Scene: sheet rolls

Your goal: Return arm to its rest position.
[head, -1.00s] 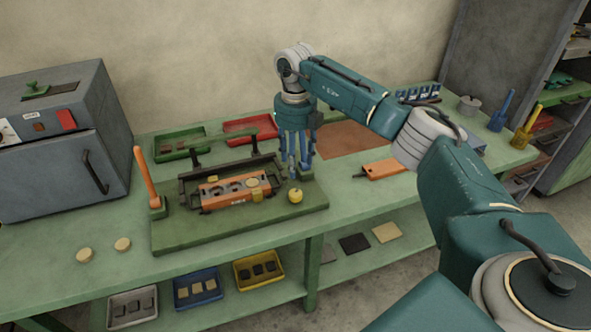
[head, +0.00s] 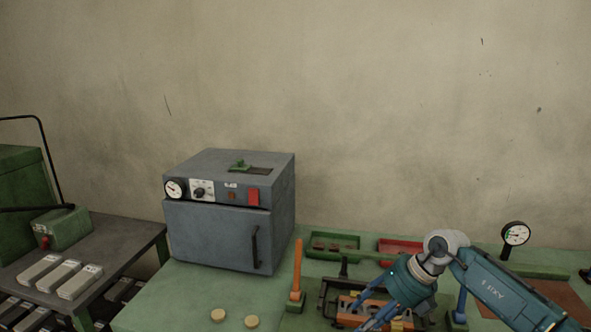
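My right arm comes in from the right edge of the head view, low in the picture. Its blue-fingered gripper (head: 364,312) points down and to the left, over the front of the dark clamp fixture (head: 328,290) and its orange part (head: 349,304). The fingers look spread apart with nothing between them. Their tips are close to the bottom edge of the picture, and I cannot tell their height over the fixture. My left arm and gripper are not in view.
A grey oven (head: 222,235) stands on the green bench (head: 165,300). An orange lever (head: 297,270) stands beside the fixture. Green (head: 333,240) and red (head: 400,246) trays lie behind it, a gauge (head: 515,235) to the right. Two yellow discs (head: 218,315) lie at the front.

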